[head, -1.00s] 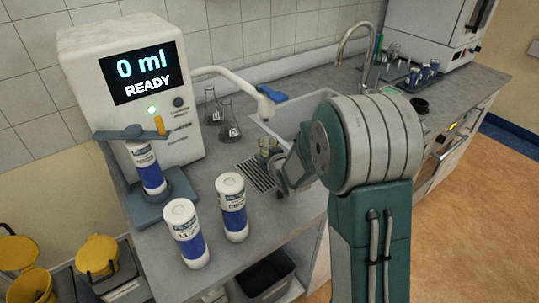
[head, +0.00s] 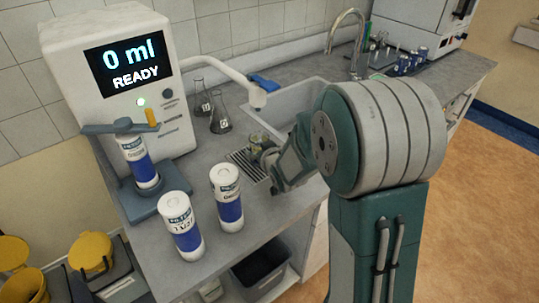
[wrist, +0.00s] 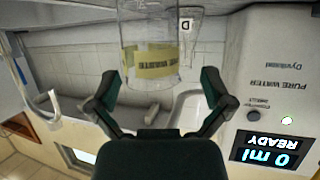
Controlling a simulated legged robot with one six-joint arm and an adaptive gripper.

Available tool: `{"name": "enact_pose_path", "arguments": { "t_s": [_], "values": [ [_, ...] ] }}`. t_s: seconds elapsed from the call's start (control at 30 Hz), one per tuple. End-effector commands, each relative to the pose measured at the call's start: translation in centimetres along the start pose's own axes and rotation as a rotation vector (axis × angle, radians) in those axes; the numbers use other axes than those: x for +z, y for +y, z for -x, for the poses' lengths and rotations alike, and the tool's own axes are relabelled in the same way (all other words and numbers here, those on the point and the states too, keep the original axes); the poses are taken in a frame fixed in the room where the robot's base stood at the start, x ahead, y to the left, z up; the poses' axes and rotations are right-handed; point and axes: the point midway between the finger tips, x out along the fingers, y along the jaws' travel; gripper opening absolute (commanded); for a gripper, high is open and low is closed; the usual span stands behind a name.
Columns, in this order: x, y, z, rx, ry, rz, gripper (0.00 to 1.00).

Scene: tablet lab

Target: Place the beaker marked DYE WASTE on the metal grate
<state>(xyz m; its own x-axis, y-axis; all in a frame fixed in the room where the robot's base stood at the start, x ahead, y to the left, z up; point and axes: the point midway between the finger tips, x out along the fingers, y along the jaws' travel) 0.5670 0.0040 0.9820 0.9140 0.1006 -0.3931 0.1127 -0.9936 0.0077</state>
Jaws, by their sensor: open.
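The beaker (head: 256,142) is clear glass with a yellow label. In the wrist view the beaker (wrist: 150,25) shows upside down, and the word WASTE can be read on its label. It appears to stand at the far end of the dark slotted metal grate (head: 243,160), by the sink. The head view does not clearly show its base. My gripper (head: 266,156) is at the beaker's near right side, partly hiding it. In the wrist view my gripper (wrist: 163,76) has its fingers spread wide, with the beaker in front of and between them. No finger visibly presses on the glass.
A water dispenser (head: 168,75) reading 0 ml READY stands left, its spout arm reaching toward the sink (head: 312,95). Two flasks (head: 220,122) stand behind the grate. Two blue-and-white filter bottles (head: 227,205) stand near the front edge. A faucet (head: 349,25) rises behind the sink.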

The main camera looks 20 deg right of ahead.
Motion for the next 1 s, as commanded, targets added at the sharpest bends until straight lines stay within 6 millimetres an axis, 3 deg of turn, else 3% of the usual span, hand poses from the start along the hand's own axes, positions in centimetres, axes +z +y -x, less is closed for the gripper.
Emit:
{"name": "enact_pose_path", "arguments": {
  "t_s": [0.3, 0.73, 1.0],
  "values": [
    [-0.2, 0.3, 5.7, 0.003, 0.007, 0.001, 1.0],
    [-0.8, 0.4, 9.0, 0.028, -0.025, 0.008, 1.0],
    [-2.0, 0.8, 13.8, 0.11, -0.179, 0.006, 1.0]
  ]
}}
